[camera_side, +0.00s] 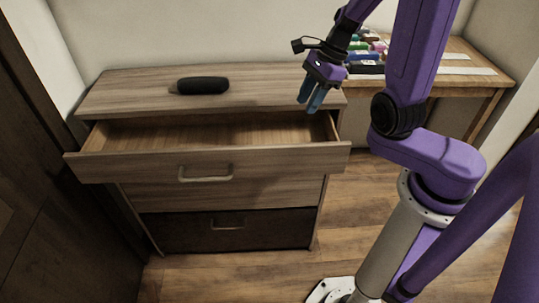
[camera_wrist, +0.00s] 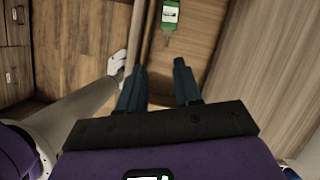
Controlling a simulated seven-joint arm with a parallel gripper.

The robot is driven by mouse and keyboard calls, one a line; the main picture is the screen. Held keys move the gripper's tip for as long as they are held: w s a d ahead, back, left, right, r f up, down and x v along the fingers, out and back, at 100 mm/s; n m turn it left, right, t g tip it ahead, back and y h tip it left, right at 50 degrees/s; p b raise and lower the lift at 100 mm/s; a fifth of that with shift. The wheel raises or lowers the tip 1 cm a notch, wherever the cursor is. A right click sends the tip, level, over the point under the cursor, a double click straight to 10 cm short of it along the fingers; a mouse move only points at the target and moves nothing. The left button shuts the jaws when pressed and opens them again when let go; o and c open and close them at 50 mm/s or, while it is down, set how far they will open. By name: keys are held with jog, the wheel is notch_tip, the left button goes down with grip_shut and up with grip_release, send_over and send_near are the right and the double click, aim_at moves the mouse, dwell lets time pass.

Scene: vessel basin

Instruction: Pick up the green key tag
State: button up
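The green key tag (camera_wrist: 171,13) lies on the floor of the open drawer, at the top edge of the wrist view. I cannot make the tag out in the side view. The open top drawer (camera_side: 208,165) has wooden walls, which also show in the wrist view. My gripper (camera_side: 310,104) hangs over the right end of the drawer, its blue fingers pointing down. In the wrist view my gripper (camera_wrist: 160,78) is open and empty, apart from the tag.
A dark elongated object (camera_side: 202,86) lies on the dresser top (camera_side: 130,92). The lower drawers (camera_side: 228,232) are closed. A wooden desk (camera_side: 455,69) with several coloured items stands at the back right. The drawer's front and side walls border the space around the tag.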

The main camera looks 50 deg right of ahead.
jog(key=shift+w+a+f+m+t, duration=0.1)
jog(key=shift+w+a+f+m, duration=0.5)
jog(key=shift+f, duration=2.15)
jog(key=shift+w+a+f+m+t, duration=0.1)
jog(key=shift+w+a+f+m, duration=0.4)
jog(key=shift+f, duration=2.3)
jog(key=shift+w+a+f+m+t, duration=0.1)
jog(key=shift+w+a+f+m, duration=0.5)
jog(key=shift+f, duration=2.15)
jog(key=shift+d, duration=0.1)
grip_shut()
